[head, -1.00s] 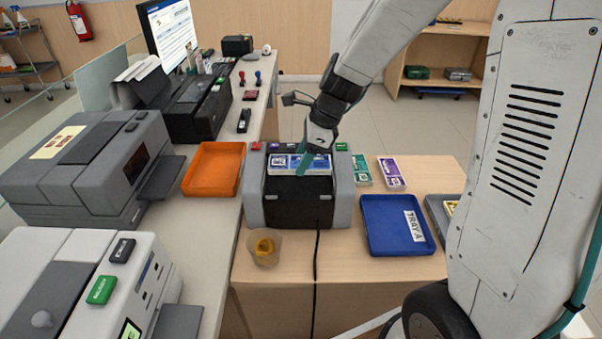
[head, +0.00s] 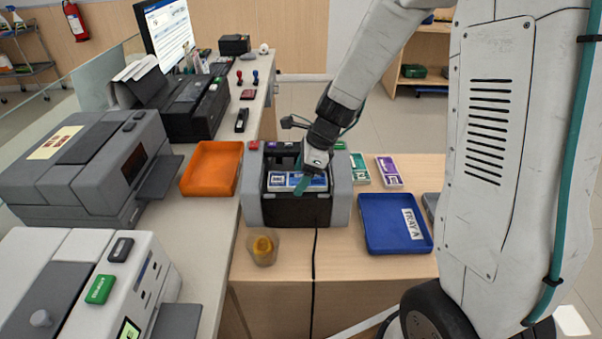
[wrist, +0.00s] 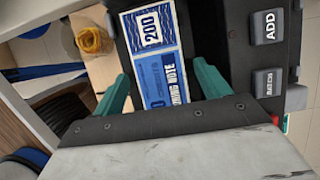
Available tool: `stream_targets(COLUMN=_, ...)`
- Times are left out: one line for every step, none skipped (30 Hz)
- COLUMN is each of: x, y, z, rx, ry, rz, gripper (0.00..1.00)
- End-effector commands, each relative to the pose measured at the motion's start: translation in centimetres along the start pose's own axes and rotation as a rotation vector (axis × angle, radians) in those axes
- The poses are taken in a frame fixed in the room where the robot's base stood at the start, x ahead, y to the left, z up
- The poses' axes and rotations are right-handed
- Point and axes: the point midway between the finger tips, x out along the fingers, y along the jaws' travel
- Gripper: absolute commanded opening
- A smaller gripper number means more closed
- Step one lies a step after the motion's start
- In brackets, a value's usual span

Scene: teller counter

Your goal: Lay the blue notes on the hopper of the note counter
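The blue notes (head: 278,181), marked 200, lie across the dark hopper of the note counter (head: 340,200), a grey and black machine on the wooden desk. In the wrist view the blue notes (wrist: 165,72) run lengthwise between the teal fingers of my gripper (wrist: 160,75), with a narrow dark gap on each side. My gripper (head: 304,182) is open, low over the notes in the head view, and its front finger hides part of them. The note counter's ADD button (wrist: 268,27) shows at the right of the wrist view.
A blue tray (head: 385,238) marked TRAY A stands right of the counter, with green notes (head: 360,168) and purple notes (head: 390,172) behind it. An orange tray (head: 212,168) is on the left. A cup (head: 262,247) stands in front, beside a black cable (head: 313,270).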

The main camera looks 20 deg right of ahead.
Motion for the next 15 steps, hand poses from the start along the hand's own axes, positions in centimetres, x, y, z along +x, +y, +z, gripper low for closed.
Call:
stream_targets(x=0.0, y=0.0, z=0.0, rx=0.0, ry=0.0, rz=0.0, gripper=0.75)
stream_targets(x=0.0, y=0.0, z=0.0, rx=0.0, ry=0.0, rz=0.0, gripper=0.75)
stream_targets(x=0.0, y=0.0, z=0.0, rx=0.0, ry=0.0, rz=0.0, gripper=0.75)
stream_targets(x=0.0, y=0.0, z=0.0, rx=0.0, ry=0.0, rz=0.0, gripper=0.75)
stream_targets(x=0.0, y=0.0, z=0.0, rx=0.0, ry=0.0, rz=0.0, gripper=0.75)
stream_targets(x=-0.1, y=0.0, z=0.1, rx=0.0, ry=0.0, rz=-0.001, gripper=0.75)
stream_targets(x=-0.2, y=0.0, z=0.1, rx=0.0, ry=0.0, rz=-0.001, gripper=0.75)
stream_targets(x=-0.4, y=0.0, z=0.1, rx=-0.001, ry=0.0, rz=-0.002, gripper=0.75)
stream_targets(x=-0.7, y=-0.1, z=0.1, rx=-0.001, ry=-0.001, rz=-0.003, gripper=0.75)
stream_targets(x=-1.1, y=-0.1, z=0.2, rx=-0.001, ry=-0.002, rz=-0.004, gripper=0.75)
stream_targets(x=-1.5, y=-0.1, z=0.2, rx=-0.001, ry=-0.002, rz=-0.004, gripper=0.75)
stream_targets(x=-2.2, y=-0.1, z=0.2, rx=-0.002, ry=-0.002, rz=-0.005, gripper=0.75)
stream_targets(x=-2.8, y=-0.1, z=0.2, rx=-0.001, ry=-0.002, rz=-0.007, gripper=0.75)
stream_targets(x=-3.4, y=-0.1, z=0.2, rx=-0.001, ry=-0.002, rz=-0.006, gripper=0.75)
stream_targets(x=-4.3, y=-0.2, z=0.2, rx=-0.001, ry=-0.002, rz=-0.008, gripper=0.75)
